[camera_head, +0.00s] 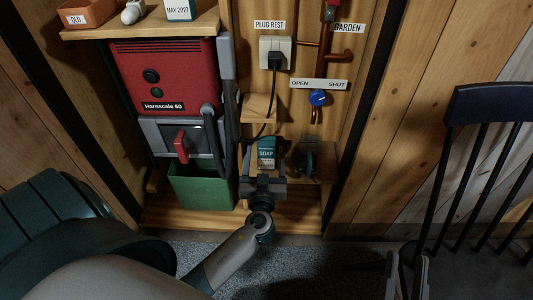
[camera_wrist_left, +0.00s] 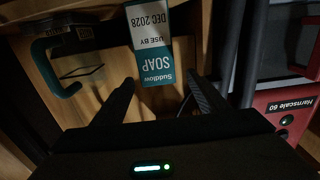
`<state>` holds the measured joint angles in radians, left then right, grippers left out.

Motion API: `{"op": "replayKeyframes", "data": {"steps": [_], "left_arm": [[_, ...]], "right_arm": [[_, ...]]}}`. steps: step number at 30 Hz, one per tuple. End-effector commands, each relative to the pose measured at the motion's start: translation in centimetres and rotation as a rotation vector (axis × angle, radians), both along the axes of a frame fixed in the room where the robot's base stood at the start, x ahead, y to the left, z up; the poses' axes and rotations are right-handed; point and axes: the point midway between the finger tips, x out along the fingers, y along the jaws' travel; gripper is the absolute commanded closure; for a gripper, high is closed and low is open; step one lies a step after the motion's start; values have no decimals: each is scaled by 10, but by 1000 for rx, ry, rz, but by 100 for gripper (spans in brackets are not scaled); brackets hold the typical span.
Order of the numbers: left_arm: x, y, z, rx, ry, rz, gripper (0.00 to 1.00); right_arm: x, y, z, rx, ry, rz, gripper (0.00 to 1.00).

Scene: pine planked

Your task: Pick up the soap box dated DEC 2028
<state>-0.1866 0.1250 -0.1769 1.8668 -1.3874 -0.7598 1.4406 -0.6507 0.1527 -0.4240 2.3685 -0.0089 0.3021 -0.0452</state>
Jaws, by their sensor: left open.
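The soap box (camera_head: 266,153) is teal and white and stands on the low wooden shelf. In the left wrist view the soap box (camera_wrist_left: 150,42) appears upside down, and its label reads SOAP, USE BY DEC 2028. My left gripper (camera_head: 265,178) is in front of the box. In the left wrist view its open fingers (camera_wrist_left: 158,90) point at the box, with its near end about between the fingertips; I cannot tell whether they touch it. My right gripper (camera_head: 406,268) is low at the right, its two fingers apart and empty, far from the box.
A dark green curved object (camera_head: 307,158) stands right of the soap box. A red machine (camera_head: 165,75) and green bin (camera_head: 203,187) are at left. A box marked MAY 2027 (camera_head: 180,10) and a tray marked OLD (camera_head: 86,14) are on the upper shelf. A black cord (camera_head: 273,100) hangs above.

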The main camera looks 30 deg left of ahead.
Motion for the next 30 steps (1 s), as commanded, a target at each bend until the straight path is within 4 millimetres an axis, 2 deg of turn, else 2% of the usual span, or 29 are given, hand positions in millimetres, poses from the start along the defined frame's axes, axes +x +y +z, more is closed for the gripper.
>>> {"op": "replayKeyframes", "data": {"steps": [13,29,30], "left_arm": [[42,22,-3,1,0,0,33],[44,23,-3,0,0,0,33],[44,23,-3,0,0,0,40]], "right_arm": [[8,-1,-12,-30,66,0,69],[9,0,-12,-25,70,-2,69],[9,0,-11,-25,70,-2,69]]}}
